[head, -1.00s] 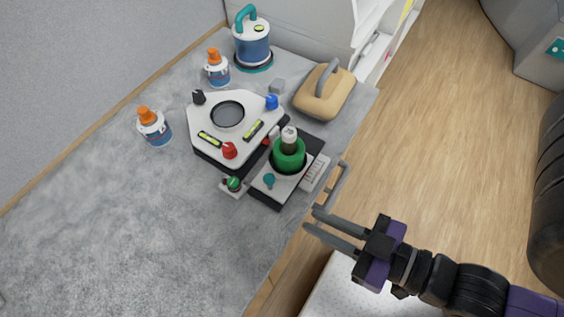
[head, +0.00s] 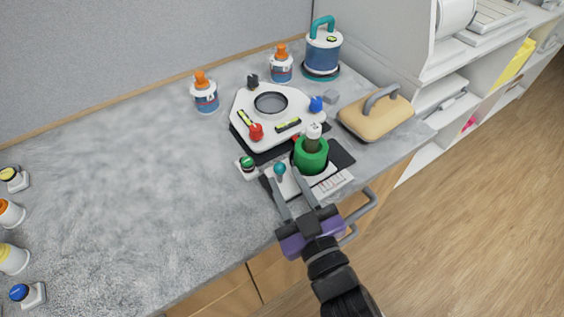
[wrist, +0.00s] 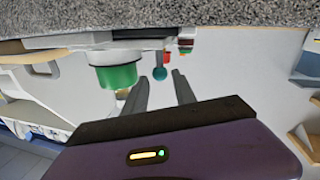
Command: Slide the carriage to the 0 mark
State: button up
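A slide device near the bench's front edge has a white carriage plate (head: 287,184) with a teal knob (head: 280,168), and a green cup (head: 311,155) holding a white-capped bottle (head: 313,134). A white scale strip (head: 333,185) with dark marks lies to the right; its numbers are too small to read. My gripper (head: 286,179) is open, its two fingers reaching over the front of the device toward the teal knob. In the wrist view the knob (wrist: 160,73) shows between and beyond the open fingers (wrist: 160,88), with no visible grip on it. The green cup (wrist: 115,75) is left of the fingers there.
A white plate instrument (head: 270,103) with red and blue knobs stands just behind. A green-topped button (head: 247,164) is left of the device. A tan block with handle (head: 376,116) sits right. A drawer handle (head: 362,207) juts out below the edge.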

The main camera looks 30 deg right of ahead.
jog(key=shift+w+d+p, duration=0.25)
jog(key=shift+w+p, duration=0.05)
jog(key=shift+w, duration=0.9)
jog(key=shift+w+d+p, duration=0.2)
jog(key=shift+w+p, duration=0.05)
jog(key=shift+w, duration=1)
jog(key=shift+w+d+p, duration=0.25)
jog(key=shift+w+p, duration=0.05)
jog(key=shift+w, duration=0.9)
grip_shut()
